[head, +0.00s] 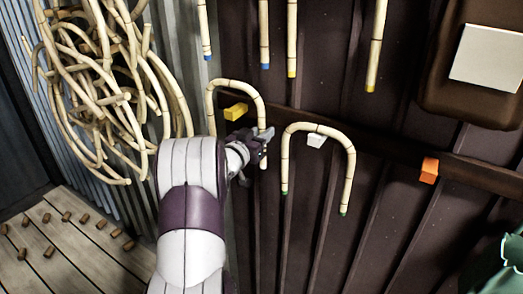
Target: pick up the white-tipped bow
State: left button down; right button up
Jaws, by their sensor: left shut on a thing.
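A bent rattan bow (236,82) hangs over a yellow peg (236,112) on the dark wall, left of centre. My left gripper (264,145) is shut on the right leg of this bow, near its lower end. A second bow (318,126) hangs over a white peg (316,141) just to the right, with green tips. I see no clearly white-tipped end. My right gripper is not in view.
Straight rattan rods hang above, with blue tips (265,66) and a yellow tip (291,74). An orange peg (429,170) is empty at right. A tangled rattan bundle (90,75) hangs at left. Small brown pieces (103,222) lie on the plank floor.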

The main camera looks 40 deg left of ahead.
pick_arm(q)
jog(key=s+d+b, duration=0.2)
jog(key=s+b, duration=0.2)
jog(key=s, duration=1.5)
jog(key=shift+s+r, duration=0.25)
jog(key=shift+r, duration=0.05)
jog(key=shift+d, duration=0.1)
